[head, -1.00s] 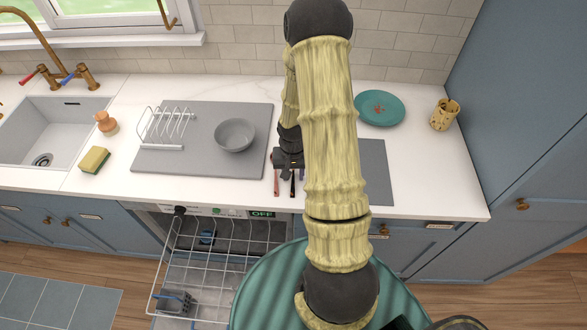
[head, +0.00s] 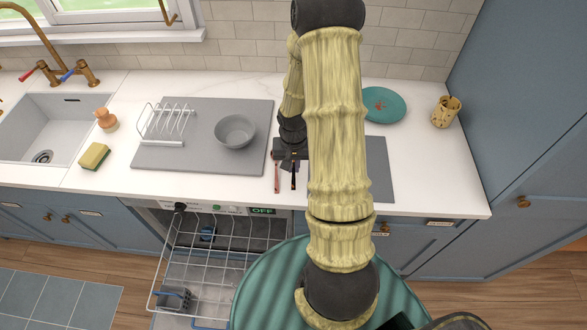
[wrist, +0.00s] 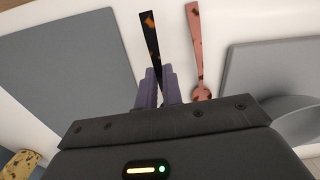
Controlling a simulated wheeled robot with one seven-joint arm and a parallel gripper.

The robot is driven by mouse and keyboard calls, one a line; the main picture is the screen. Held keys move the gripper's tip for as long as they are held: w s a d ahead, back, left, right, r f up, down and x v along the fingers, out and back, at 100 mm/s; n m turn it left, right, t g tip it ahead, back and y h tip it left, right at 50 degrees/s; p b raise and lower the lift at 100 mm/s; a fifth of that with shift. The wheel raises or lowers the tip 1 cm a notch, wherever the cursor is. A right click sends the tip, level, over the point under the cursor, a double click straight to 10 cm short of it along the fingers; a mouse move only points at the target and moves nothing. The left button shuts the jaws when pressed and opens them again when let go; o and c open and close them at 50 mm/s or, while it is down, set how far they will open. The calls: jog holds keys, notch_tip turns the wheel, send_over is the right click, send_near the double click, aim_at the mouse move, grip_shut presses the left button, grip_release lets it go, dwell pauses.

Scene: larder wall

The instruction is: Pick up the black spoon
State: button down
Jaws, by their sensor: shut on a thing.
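The black spoon (head: 293,178) has orange-brown stains on it. It shows in the wrist view (wrist: 151,42) as a long dark handle running up from between the fingers. My gripper (wrist: 159,88) is shut on it, with one purple-grey finger on each side. The far end of the spoon is hidden by the gripper body. In the head view my gripper (head: 291,157) is over the counter, partly behind my arm. I cannot tell whether the spoon is clear of the counter.
A stained pink spoon (head: 277,180) lies just beside the black one. A grey mat (head: 200,162) with a rack (head: 166,125) and grey bowl (head: 234,131) is left; another grey mat (head: 381,172) is right. A dirty teal plate (head: 384,104) stands behind. The dishwasher rack (head: 215,262) is pulled out below.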

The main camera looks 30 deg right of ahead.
aim_at(294, 169)
notch_tip(294, 169, up, 8)
jog(key=shift+f+b, duration=0.25)
jog(key=shift+b, duration=0.05)
dwell(0.6)
